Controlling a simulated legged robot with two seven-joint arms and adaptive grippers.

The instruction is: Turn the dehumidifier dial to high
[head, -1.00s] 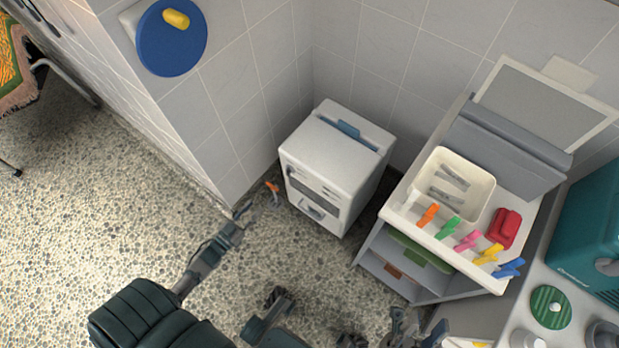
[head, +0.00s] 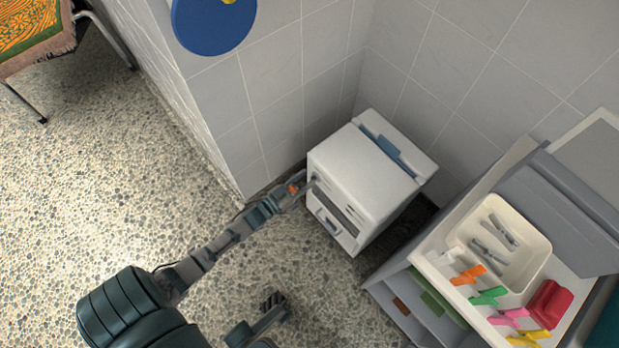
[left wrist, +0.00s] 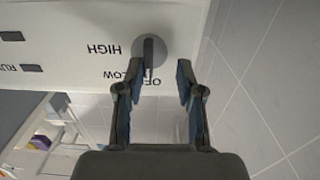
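The white dehumidifier (head: 365,180) stands on the floor in the tiled corner, its front facing lower left in the head view. Its round grey dial (left wrist: 150,48) shows in the left wrist view, with upside-down labels HIGH to its left and LOW and OFF below. The dial's dark bar stands upright in the picture, its lower end near OFF. My left gripper (left wrist: 161,68) is open, its two fingers apart at the lower side of the dial; contact cannot be told. In the head view my left gripper (head: 303,185) is at the dehumidifier's upper front left corner.
A cart (head: 395,290) with a cream bin (head: 455,238), coloured pegs and a red item (head: 549,303) stands to the right. The wall juts out left of the dehumidifier.

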